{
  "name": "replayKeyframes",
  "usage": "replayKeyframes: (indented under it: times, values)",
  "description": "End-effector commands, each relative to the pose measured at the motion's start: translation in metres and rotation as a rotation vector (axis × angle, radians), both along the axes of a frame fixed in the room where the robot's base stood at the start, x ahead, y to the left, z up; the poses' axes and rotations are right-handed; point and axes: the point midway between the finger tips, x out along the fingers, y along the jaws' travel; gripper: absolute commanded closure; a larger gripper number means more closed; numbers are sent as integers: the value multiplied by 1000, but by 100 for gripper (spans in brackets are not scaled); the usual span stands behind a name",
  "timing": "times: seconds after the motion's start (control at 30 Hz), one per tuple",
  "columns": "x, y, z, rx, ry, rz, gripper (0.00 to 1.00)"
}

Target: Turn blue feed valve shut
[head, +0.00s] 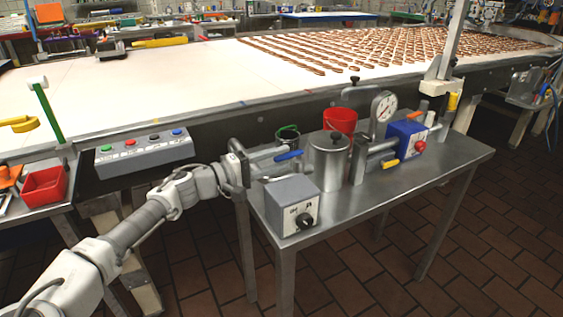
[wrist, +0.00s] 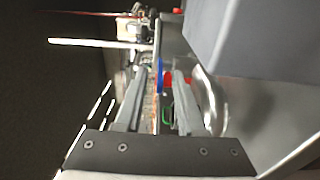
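The blue feed valve's handle (head: 288,155) is a small blue lever at the left of the metal table, beside the steel pot. It lies roughly level in the head view. My gripper (head: 280,162) reaches in from the left with its two fingers apart, one near and one below the handle. In the wrist view the blue handle (wrist: 160,74) shows as a narrow upright strip in the gap between the fingers of my gripper (wrist: 161,85). I see no clear contact. The valve body is mostly hidden.
A grey box with a black knob (head: 293,205) stands just in front of my gripper. A lidded steel pot (head: 328,163), a red bucket (head: 340,121), a gauge (head: 384,108) and a blue box (head: 405,137) crowd the table. The conveyor (head: 200,80) runs behind.

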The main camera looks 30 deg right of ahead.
Motion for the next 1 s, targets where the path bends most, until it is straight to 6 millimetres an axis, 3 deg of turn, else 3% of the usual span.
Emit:
replayKeyframes:
  times: [0.4, 0.63, 1.0]
  values:
    - [1, -10, 0, 0, 0, 0, 61]
    - [1, -10, 0, 0, 0, 0, 100]
    - [0, -10, 1, -1, 0, 7, 100]
